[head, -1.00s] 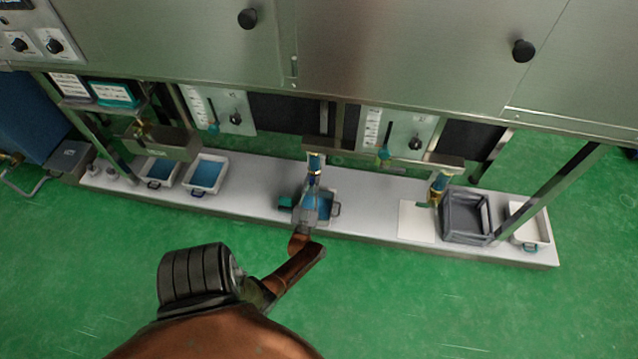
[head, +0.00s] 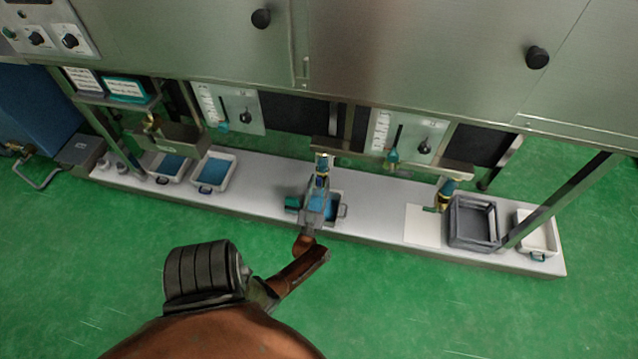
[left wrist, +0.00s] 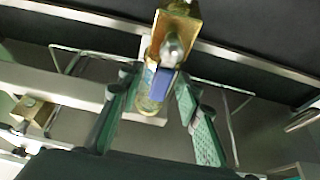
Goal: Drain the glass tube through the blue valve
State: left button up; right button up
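The blue valve (head: 322,161) shows in the head view at the front of the middle bracket, above the white shelf. In the left wrist view its blue part (left wrist: 161,83) sits below a brass block (left wrist: 180,25), with a clear yellowish glass-like tube (left wrist: 150,106) beside it. My left gripper (head: 321,190) is just below and in front of the valve in the head view. In the left wrist view its green-padded fingers (left wrist: 158,100) are spread apart, with the valve and tube seen between them. I see no finger contact. My right gripper is not in view.
A tray with blue liquid (head: 340,212) stands under the left gripper, partly hidden. Another blue-filled tray (head: 233,158) stands to the left. A second brass-and-blue fitting (head: 446,192), a grey crate (head: 473,243) and a white tray (head: 552,250) are at right. Posts frame the shelf.

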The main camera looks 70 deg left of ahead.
pick_arm(q)
jog(key=v, duration=1.1)
jog(key=shift+s+d, duration=0.25)
jog(key=shift+w+f, duration=0.1)
